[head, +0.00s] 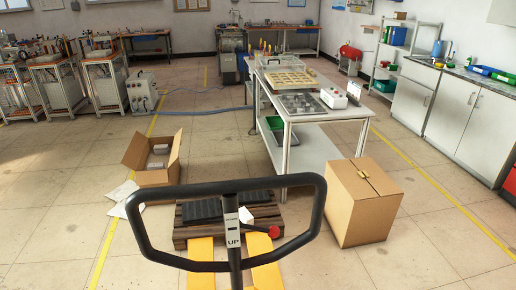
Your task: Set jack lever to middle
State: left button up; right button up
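The pallet jack's black loop handle (144,236) stands upright in the front middle of the head view. A label reading "UP" sits on its central stem (233,238). The jack lever has a red knob (274,232) and sticks out to the right of the stem, inside the loop. The label hides or blurs any other setting marks, so I cannot tell the lever's exact setting. Neither of my grippers is in view, and nothing is seen touching the handle or the lever.
Yellow forks (200,250) reach under a wooden pallet (182,236) bearing a black item. An open cardboard box (152,178) stands left, a closed one (362,205) right. A white workbench (340,112) stands behind. Floor on the left is mostly clear.

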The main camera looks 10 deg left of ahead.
aim_at(273, 232)
jog(key=i+l+u, duration=0.15)
jog(key=l, duration=0.3)
jog(key=i+l+u, duration=0.15)
jog(key=l, duration=0.35)
jog(key=i+l+u, duration=0.25)
jog(key=l, duration=0.3)
jog(key=i+l+u, duration=0.15)
jog(key=l, duration=0.15)
jog(key=i+l+u, duration=0.15)
jog(key=i, duration=0.15)
jog(key=i+l+u, duration=0.2)
jog(key=i+u, duration=0.15)
jog(key=u, duration=1.1)
